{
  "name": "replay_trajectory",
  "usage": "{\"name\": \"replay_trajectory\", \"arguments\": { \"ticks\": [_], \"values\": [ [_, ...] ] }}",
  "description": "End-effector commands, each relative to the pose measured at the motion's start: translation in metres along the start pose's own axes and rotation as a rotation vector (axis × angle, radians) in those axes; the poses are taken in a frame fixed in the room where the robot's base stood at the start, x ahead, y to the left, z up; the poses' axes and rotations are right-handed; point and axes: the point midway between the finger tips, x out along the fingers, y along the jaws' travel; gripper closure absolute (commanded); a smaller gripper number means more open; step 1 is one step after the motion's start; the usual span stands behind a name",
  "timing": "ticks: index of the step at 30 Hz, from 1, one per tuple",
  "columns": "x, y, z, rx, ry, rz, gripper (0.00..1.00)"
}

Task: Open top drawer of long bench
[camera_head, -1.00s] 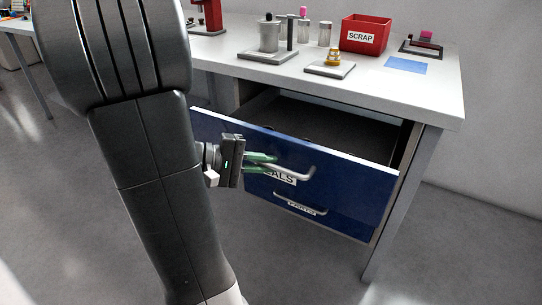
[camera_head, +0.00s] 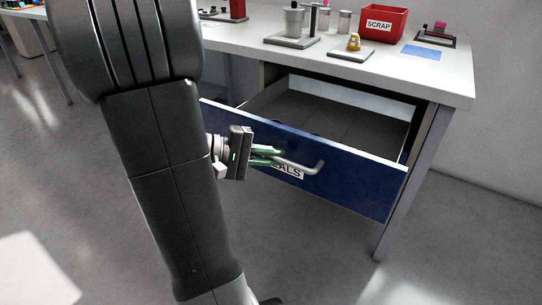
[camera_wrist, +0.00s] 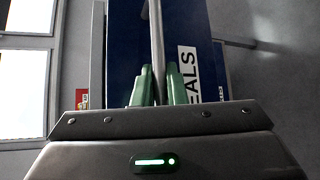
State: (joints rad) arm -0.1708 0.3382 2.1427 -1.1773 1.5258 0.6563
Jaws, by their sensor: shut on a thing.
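The top drawer (camera_head: 345,182) of the long bench (camera_head: 445,88) has a dark blue front with a label ending in "ALS". It stands pulled out, and its grey inside (camera_head: 345,122) shows from above. Its metal bar handle (camera_head: 305,168) runs across the front. My gripper (camera_head: 272,155) is at the drawer front, its green fingers shut on the handle. In the wrist view the handle (camera_wrist: 157,40) passes between the two green fingertips (camera_wrist: 159,82), beside the white label (camera_wrist: 189,75). The lower drawer is hidden behind the top drawer's front in the head view.
Grey floor (camera_head: 320,260) before the drawer is clear. A bench leg (camera_head: 412,180) stands at right.

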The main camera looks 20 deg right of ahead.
Motion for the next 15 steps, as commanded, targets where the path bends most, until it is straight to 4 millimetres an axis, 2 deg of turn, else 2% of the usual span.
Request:
{"name": "replay_trajectory", "arguments": {
  "ticks": [2,3,5,6,15],
  "values": [
    [0.0,-0.0003,-0.0003,0.0,0.0,-0.001,1.0],
    [0.0,-0.0003,-0.0003,0.0,0.001,-0.001,0.8],
    [0.0,-0.0002,-0.0003,0.0,0.0,0.0,0.69],
    [0.0,-0.0002,-0.0003,0.0,0.0,0.0,0.66],
    [-0.0014,0.0003,-0.0003,0.0,0.001,0.0,0.66]
  ]
}}
